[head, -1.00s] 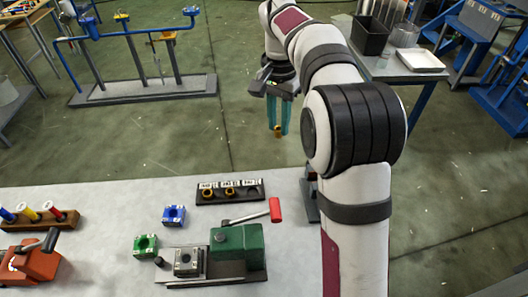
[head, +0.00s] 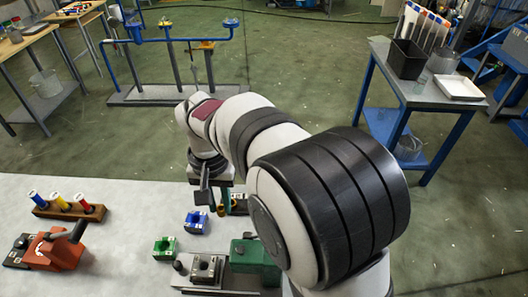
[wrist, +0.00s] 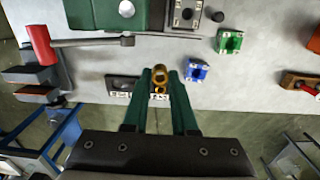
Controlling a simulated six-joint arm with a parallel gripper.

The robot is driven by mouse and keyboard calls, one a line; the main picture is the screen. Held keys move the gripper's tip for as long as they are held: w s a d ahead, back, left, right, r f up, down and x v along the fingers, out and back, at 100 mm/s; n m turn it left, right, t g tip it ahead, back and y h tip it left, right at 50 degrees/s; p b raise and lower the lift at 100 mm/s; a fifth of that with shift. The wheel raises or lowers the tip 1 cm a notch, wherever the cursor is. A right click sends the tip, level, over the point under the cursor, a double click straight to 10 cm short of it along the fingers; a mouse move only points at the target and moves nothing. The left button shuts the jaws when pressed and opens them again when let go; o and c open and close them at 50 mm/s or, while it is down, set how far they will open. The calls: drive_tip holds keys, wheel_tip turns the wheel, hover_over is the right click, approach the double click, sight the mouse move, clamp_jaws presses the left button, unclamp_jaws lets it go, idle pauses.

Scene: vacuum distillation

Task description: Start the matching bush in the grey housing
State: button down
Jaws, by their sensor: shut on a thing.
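My gripper (wrist: 160,80) has its two green fingers shut on a brass bush (wrist: 159,76), seen in the wrist view. The grey housing (head: 207,268) is a square block with a round bore, on the bench near the front in the head view. It also shows at the top of the wrist view (wrist: 185,14). The gripper is apart from the housing, over the area of the dark bush rack (wrist: 123,82) with white labels. In the head view my arm hides much of the gripper and the rack.
A blue housing (head: 197,222) and a green housing (head: 165,248) stand left of the gripper. An orange tool (head: 58,248) and a rack of coloured-capped items (head: 68,207) stand at left.

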drive_tip(key=shift+s+a+f, duration=0.8)
drive_tip(key=shift+s+f, duration=0.4)
drive_tip(key=shift+f, duration=0.85)
drive_tip(key=shift+s+a+f, duration=0.8)
drive_tip(key=shift+s+f, duration=0.35)
drive_tip(key=shift+f, duration=0.9)
drive_tip(key=shift+s+a+f, duration=0.8)
drive_tip(key=shift+s+f, duration=0.4)
drive_tip(key=shift+f, duration=0.85)
drive_tip(key=shift+f, duration=0.5)
drive_tip(key=shift+c, duration=0.3)
unclamp_jaws()
drive_tip(key=shift+r, duration=0.1)
wheel_tip(320, 180, up, 7)
